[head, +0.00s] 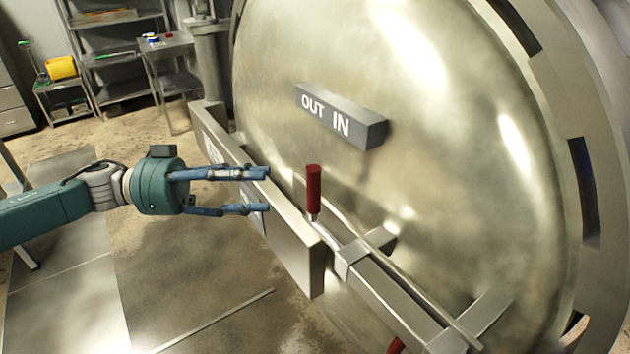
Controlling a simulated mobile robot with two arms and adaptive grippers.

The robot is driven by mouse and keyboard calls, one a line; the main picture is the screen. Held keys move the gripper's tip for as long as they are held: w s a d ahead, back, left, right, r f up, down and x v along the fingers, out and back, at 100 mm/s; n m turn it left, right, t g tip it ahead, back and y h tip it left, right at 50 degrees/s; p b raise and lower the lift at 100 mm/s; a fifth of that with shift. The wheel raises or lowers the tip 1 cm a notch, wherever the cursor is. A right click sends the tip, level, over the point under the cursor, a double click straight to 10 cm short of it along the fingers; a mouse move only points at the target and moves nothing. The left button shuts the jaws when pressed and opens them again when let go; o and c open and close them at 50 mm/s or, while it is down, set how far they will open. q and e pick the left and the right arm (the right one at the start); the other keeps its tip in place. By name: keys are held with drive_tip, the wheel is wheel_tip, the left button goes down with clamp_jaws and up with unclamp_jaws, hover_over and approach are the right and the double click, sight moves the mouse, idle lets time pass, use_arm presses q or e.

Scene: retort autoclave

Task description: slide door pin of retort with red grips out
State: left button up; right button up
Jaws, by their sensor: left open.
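The retort door (450,170) is a large domed metal disc that fills the right half of the head view. A grey block (341,117) on it reads "OUT IN". An upright red grip (313,189) stands on the metal pin and bracket assembly (376,285) low on the door. Part of a second red grip (396,346) shows at the bottom edge, mostly cut off. My left gripper (267,191) is open and empty, its blue fingers pointing right, to the left of the upright red grip with a gap between. My right gripper is not in view.
A long metal bar (315,268) runs along the door's lower left, behind and below my left fingers. Shelves (120,60), a small cart (165,45) and a yellow item (61,67) stand at the back left. The floor between is mostly clear.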

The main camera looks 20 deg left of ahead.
sight(308, 183)
use_arm(q)
drive_tip(key=p+x, duration=0.1)
drive_tip(key=x, duration=0.3)
drive_tip(key=p+x, duration=0.2)
drive_tip(key=x, duration=0.3)
drive_tip(key=shift+d+r, duration=0.1)
drive_tip(key=shift+r, duration=0.1)
drive_tip(key=shift+w+d+f+p, duration=0.1)
drive_tip(key=shift+w+d+p, duration=0.15)
drive_tip(key=shift+d, duration=0.4)
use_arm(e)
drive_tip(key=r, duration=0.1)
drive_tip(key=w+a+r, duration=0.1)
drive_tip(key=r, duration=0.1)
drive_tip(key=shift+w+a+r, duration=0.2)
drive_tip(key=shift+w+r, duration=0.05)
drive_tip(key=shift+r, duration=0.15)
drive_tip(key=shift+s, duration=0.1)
